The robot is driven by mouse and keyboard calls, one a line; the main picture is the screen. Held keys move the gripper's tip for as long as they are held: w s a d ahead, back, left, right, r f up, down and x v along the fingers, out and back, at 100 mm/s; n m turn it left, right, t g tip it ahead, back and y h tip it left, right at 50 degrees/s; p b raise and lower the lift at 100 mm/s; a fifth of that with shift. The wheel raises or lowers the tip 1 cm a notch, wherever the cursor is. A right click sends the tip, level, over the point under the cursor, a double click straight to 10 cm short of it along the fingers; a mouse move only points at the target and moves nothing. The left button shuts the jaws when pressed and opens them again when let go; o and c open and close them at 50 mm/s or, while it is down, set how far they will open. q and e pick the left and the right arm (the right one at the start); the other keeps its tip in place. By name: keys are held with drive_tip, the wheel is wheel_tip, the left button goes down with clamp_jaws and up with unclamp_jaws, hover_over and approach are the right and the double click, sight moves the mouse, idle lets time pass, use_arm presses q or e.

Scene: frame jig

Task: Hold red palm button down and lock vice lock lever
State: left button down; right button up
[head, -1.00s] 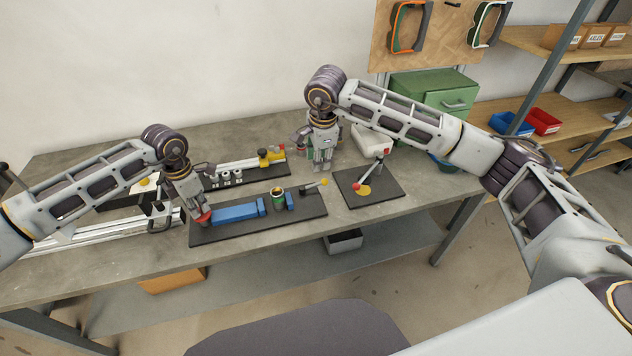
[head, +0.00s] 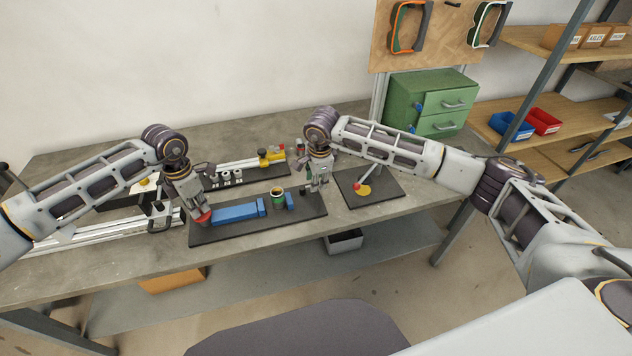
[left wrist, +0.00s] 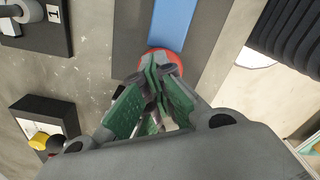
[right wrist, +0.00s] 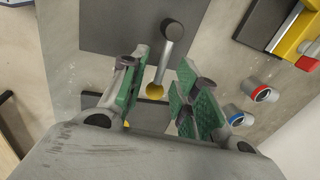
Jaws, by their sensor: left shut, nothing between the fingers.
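The red palm button (head: 204,219) sits at the left end of a dark plate (head: 240,232), beside a blue vice bar (head: 236,213). My left gripper (head: 199,211) is shut and empty, its fingertips at the button's top. In the left wrist view the fingertips (left wrist: 153,58) overlap the red button (left wrist: 174,59); how far it is pressed cannot be told. The vice lock lever (right wrist: 165,62), a silver rod with a yellow knob, shows in the right wrist view. My right gripper (right wrist: 165,78) is open, its fingers either side of the lever. In the head view this gripper (head: 318,186) largely hides the lever.
A second plate with a yellow disc and red-knobbed lever (head: 361,189) lies to the right. A yellow clamp (head: 268,158) stands behind. A green drawer cabinet (head: 432,100) is at the back right.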

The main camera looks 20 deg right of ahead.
drive_tip(key=shift+w+f, duration=0.15)
drive_tip(key=shift+f, duration=0.65)
drive_tip(key=shift+c, duration=0.5)
